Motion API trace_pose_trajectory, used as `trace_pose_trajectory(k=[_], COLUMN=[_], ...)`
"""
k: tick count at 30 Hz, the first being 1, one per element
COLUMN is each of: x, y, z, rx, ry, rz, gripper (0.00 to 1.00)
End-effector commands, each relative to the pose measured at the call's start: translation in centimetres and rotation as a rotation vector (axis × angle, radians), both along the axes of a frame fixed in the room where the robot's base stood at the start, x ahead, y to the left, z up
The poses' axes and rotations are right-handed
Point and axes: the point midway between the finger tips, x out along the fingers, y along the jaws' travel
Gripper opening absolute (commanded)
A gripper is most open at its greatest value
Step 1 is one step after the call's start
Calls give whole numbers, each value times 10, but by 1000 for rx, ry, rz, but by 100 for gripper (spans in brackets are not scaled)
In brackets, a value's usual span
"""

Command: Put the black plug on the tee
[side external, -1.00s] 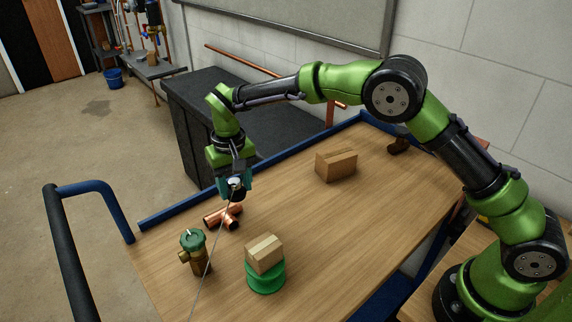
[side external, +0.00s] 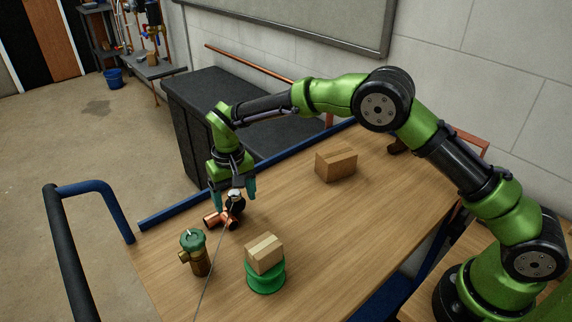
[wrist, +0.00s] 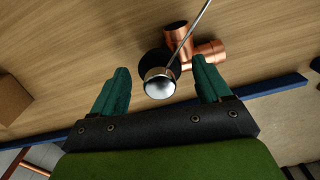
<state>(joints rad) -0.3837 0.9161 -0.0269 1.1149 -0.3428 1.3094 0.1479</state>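The black plug (side external: 236,206) has a round silver top and a thin grey line running from it. It sits at the near-upper opening of the copper tee (side external: 213,221), which lies on the wooden bench. In the wrist view the plug's silver top (wrist: 159,85) and black rim cover part of the tee (wrist: 209,53). Whether the plug is fully seated cannot be told. My gripper (side external: 233,193) is open above the tee, with one teal finger on each side of the plug. The wrist view shows gaps between both fingers (wrist: 161,66) and the plug.
A brass valve with a green cap (side external: 194,252) stands left of a green spool (side external: 266,279) with a small carton (side external: 264,253) on it. Another carton (side external: 336,164) lies farther back. A blue rail (side external: 180,211) edges the bench. The bench middle is clear.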

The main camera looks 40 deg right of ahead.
Motion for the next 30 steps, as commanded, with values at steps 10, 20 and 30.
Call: trace_pose_trajectory(k=[10,20,30], x=[1,1,0], y=[0,0,-1], z=[11,79,124], rx=[1,1,1], ry=[-2,-5,-4], rz=[-1,-1,0], gripper=[77,77,77])
